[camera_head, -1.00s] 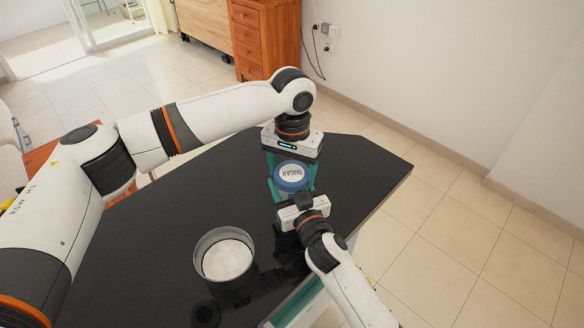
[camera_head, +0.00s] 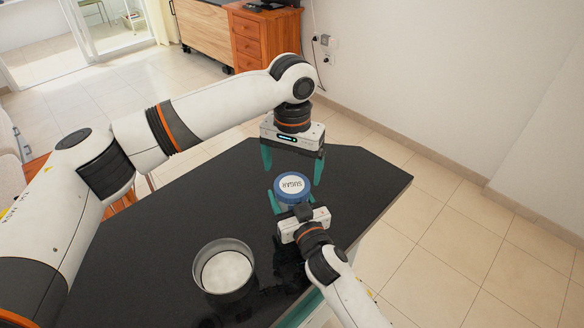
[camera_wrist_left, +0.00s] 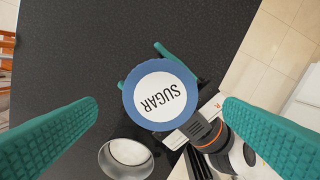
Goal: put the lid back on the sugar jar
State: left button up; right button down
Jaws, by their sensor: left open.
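The blue lid (camera_head: 292,187), with a round white SUGAR label, sits level on top of the sugar jar (camera_head: 284,206), whose body is mostly hidden. The lid also shows from above in the left wrist view (camera_wrist_left: 160,94), covering the jar's mouth. My left gripper (camera_head: 292,172) is open and empty above the lid, its teal fingers spread wide on either side. My right gripper (camera_head: 290,203) is low at the jar, its fingers shut around the body; the contact is partly hidden. How tightly the lid is seated cannot be seen.
A round metal pot (camera_head: 224,268) with pale contents stands on the black tabletop (camera_head: 150,235), left of my right arm. A wooden drawer cabinet (camera_head: 262,42) stands by the wall.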

pick_arm(q)
jog(key=shift+o, duration=1)
notch_tip(320, 180, up, 12)
pick_arm(e)
jog(key=shift+c, duration=1.4)
grip_release()
